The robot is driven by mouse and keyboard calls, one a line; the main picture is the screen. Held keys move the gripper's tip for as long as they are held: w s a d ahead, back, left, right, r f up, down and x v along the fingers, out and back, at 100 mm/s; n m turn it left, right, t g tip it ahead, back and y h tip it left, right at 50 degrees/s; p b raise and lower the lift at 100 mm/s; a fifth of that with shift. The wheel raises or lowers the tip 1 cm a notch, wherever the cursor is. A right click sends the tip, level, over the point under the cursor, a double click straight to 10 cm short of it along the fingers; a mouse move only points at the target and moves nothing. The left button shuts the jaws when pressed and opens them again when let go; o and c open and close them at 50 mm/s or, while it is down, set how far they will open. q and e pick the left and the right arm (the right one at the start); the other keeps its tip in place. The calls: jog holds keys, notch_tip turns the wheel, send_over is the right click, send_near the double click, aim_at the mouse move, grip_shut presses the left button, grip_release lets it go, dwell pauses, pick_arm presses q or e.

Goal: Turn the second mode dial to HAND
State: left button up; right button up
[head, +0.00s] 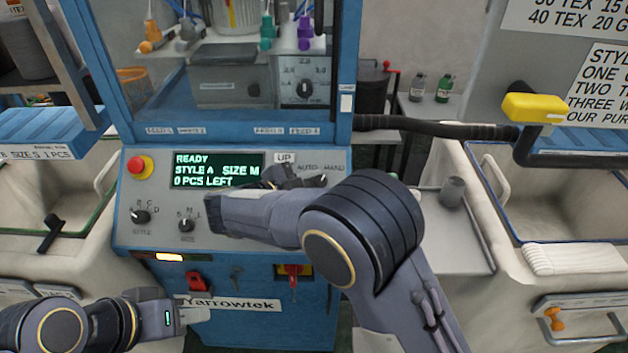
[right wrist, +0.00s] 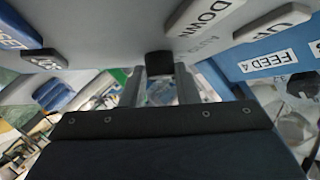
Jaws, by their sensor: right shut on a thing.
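The mode dial is a small black knob (right wrist: 160,64) on the grey control panel (head: 190,245) of the blue knitting machine. In the right wrist view it sits between my right gripper's two fingertips (right wrist: 160,82), which are shut on it, beside AUTO lettering. In the head view my right gripper (head: 300,180) reaches to the panel's upper right, below the AUTO and HAND labels (head: 321,167). It hides the dial there, so I cannot tell which way the pointer faces.
The display (head: 218,170) reads READY, STYLE A, SIZE M, 0 PCS LEFT. A red stop button (head: 137,166), a style dial (head: 139,216) and a size dial (head: 186,225) are on the same panel. UP and DOWN (right wrist: 208,20) buttons are close to my right gripper.

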dwell(0.3)
jog(key=o, duration=1)
jog(key=v, duration=0.7)
jog(key=shift+s+a+r+b, duration=0.2)
jog(key=shift+a+b, duration=0.15)
jog(key=shift+b, duration=0.05)
